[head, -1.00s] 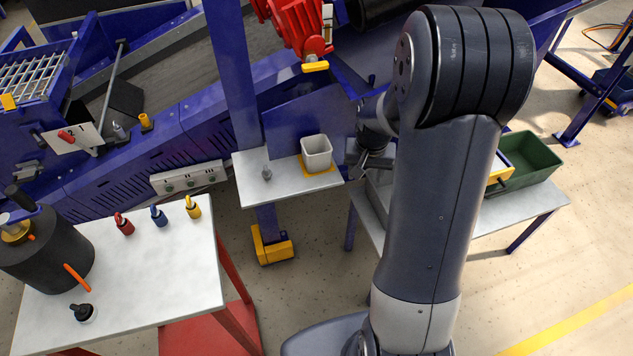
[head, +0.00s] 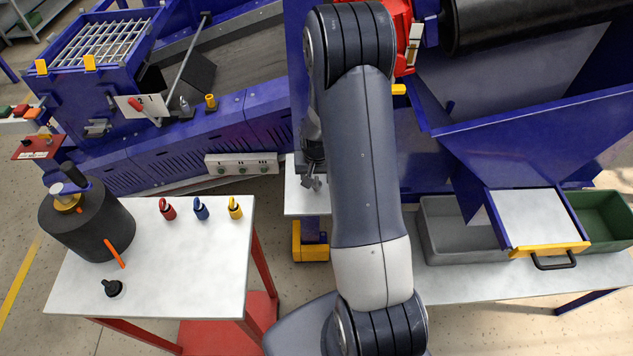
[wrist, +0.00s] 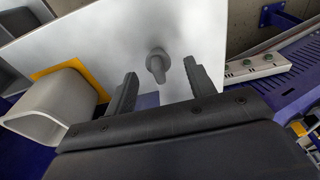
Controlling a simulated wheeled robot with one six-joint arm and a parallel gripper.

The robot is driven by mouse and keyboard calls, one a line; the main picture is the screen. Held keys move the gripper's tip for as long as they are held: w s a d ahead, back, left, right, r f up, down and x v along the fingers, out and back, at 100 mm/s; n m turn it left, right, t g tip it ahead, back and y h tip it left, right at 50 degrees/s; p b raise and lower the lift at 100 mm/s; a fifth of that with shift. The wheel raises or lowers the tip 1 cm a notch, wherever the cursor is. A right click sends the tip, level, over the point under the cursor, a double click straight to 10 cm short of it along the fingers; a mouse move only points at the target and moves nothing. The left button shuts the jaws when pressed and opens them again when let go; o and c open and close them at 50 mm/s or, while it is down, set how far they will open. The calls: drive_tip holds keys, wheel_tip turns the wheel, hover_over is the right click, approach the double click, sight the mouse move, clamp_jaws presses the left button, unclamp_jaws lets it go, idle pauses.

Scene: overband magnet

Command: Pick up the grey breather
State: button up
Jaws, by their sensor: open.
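The grey breather (wrist: 157,66) is a small knobbed piece on the pale shelf (wrist: 100,40) in the wrist view. It shows between the two dark fingers of my gripper (wrist: 160,69), beyond their tips, and I see no contact. The fingers are spread apart and empty. In the head view my gripper (head: 312,182) is partly hidden by my arm over the small shelf (head: 300,203), and the breather cannot be made out there.
A socket strip (head: 241,164) runs along the blue machine (head: 160,165). A white table (head: 190,275) at left holds red, blue and yellow pieces. Grey (head: 450,255) and green bins stand right.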

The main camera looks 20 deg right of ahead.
drive_tip(key=shift+d+f, duration=0.1)
drive_tip(key=shift+f, duration=0.7)
drive_tip(key=shift+c, duration=0.5)
drive_tip(key=c, duration=0.9)
